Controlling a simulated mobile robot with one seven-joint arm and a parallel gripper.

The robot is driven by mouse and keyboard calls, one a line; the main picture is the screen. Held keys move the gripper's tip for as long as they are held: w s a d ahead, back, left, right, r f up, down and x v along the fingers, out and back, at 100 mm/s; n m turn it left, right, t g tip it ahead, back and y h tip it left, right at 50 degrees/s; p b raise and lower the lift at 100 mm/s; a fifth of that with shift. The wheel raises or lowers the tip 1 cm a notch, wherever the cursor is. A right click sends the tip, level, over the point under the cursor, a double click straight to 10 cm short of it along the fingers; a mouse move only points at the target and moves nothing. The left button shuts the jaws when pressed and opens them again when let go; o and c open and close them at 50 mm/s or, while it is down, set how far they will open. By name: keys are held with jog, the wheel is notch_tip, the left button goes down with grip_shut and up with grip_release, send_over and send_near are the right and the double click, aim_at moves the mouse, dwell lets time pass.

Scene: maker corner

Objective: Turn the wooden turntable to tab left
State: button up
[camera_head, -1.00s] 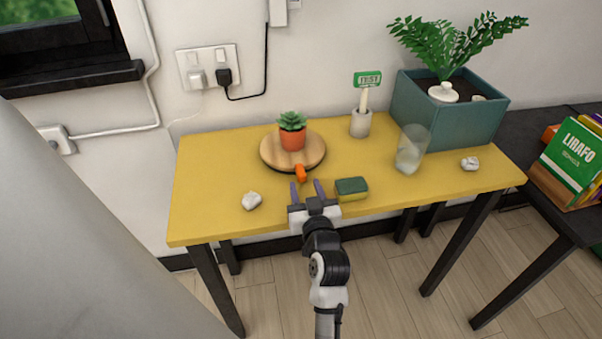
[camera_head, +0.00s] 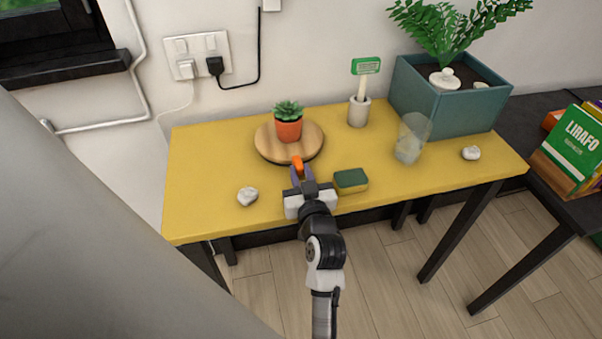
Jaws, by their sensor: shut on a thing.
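The round wooden turntable (camera_head: 268,149) lies on the yellow table, left of its middle. A small succulent in an orange pot (camera_head: 288,129) stands on it. The turntable's orange tab (camera_head: 297,162) sticks out at its front edge, toward me. My gripper (camera_head: 300,174) is at the front of the turntable, with its fingers shut on the orange tab. The fingers hide the lower part of the tab.
A green and yellow sponge (camera_head: 350,181) lies just right of my gripper. A crumpled white lump (camera_head: 247,197) lies to the left. A clear glass (camera_head: 411,138), a cup with a green sign (camera_head: 359,111) and a teal planter (camera_head: 450,105) stand to the right.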

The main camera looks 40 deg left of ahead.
grip_shut()
jog(key=shift+s+a, duration=0.7)
jog(key=shift+s, duration=0.05)
jog(key=o, duration=0.8)
grip_release()
jog(key=shift+a, duration=0.1)
jog(key=shift+d, duration=0.2)
